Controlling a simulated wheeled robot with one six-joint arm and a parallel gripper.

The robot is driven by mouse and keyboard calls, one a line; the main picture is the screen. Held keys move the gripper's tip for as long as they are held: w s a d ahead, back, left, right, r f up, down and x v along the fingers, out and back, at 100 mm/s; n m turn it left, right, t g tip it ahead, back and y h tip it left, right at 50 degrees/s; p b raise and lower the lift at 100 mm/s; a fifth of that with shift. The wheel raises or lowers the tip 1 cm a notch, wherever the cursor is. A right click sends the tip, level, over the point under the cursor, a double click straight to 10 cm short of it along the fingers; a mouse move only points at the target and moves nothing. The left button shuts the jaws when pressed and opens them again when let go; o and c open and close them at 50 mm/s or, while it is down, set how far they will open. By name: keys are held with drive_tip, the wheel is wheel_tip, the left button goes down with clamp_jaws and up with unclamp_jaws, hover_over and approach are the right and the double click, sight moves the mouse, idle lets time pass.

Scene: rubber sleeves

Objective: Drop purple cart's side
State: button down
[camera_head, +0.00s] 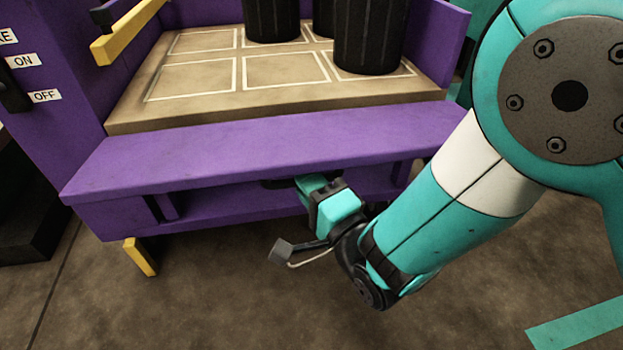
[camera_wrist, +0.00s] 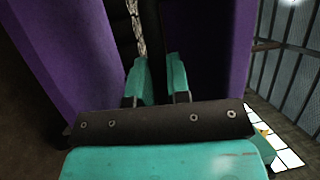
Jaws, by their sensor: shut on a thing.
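The purple cart's side (camera_head: 260,148) is a wide board along the near edge of the tan deck. It lies folded outward, roughly flat. My gripper (camera_head: 308,184) reaches beneath its outer edge, and its fingertips are mostly hidden there. A dark handle-like part (camera_head: 280,183) shows just under the board at the fingers. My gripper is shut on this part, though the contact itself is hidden.
Several black cylindrical sleeves (camera_head: 368,35) stand on the deck (camera_head: 200,105), which has white outlined squares. A yellow bar (camera_head: 125,32) is at the upper left, beside an ON/OFF switch panel (camera_head: 22,75). A yellow leg (camera_head: 140,257) is below. The floor in front is clear.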

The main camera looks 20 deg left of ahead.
drive_tip(key=shift+a+r, duration=0.15)
drive_tip(key=shift+r, duration=0.05)
drive_tip(key=c, duration=1.1)
unclamp_jaws()
drive_tip(key=shift+s, duration=0.1)
drive_tip(key=shift+f, duration=0.1)
